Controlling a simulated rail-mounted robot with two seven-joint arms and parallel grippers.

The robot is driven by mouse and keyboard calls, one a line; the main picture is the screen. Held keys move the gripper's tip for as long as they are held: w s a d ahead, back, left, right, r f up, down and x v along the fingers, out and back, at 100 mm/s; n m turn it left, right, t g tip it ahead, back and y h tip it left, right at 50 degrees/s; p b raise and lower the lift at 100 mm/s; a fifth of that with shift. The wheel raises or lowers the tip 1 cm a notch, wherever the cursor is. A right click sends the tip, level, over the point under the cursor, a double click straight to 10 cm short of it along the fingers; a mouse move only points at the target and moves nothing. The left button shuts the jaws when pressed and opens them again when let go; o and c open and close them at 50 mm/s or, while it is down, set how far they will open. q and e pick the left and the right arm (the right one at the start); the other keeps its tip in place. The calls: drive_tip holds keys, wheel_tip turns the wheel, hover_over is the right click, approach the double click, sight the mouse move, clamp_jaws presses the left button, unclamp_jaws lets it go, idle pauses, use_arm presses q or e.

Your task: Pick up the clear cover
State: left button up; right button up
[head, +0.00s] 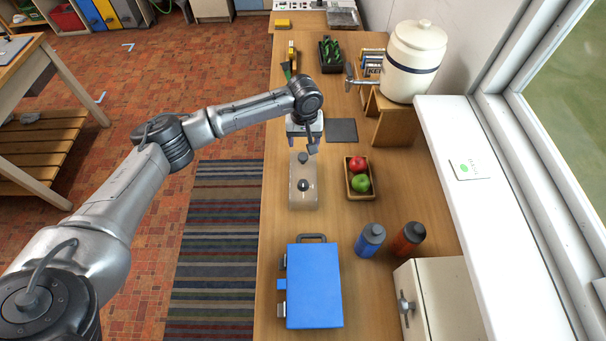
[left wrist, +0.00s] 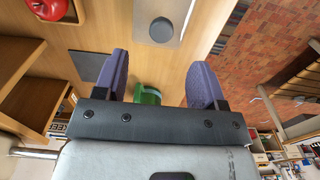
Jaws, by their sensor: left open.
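My left gripper (head: 302,144) is open and empty just beyond the cover's far end, apart from the knob. Its purple fingers (left wrist: 160,72) are spread in the left wrist view. My right gripper is not in view.
A fruit tray (head: 351,190) stands right of the cover and a blue case (head: 314,285) in front. A blue bottle (head: 370,240), an orange bottle (head: 408,238) and a white crock (head: 412,65) stand to the right. A dark mat (head: 342,130) lies near the gripper.

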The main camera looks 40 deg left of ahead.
sight(303, 157)
use_arm(q)
drive_tip(key=shift+s+a+f, duration=0.1)
drive_tip(key=shift+f, duration=4.4)
drive_tip(key=c, duration=1)
drive_tip(key=shift+c, duration=0.3)
drive_tip(key=shift+r, duration=0.15)
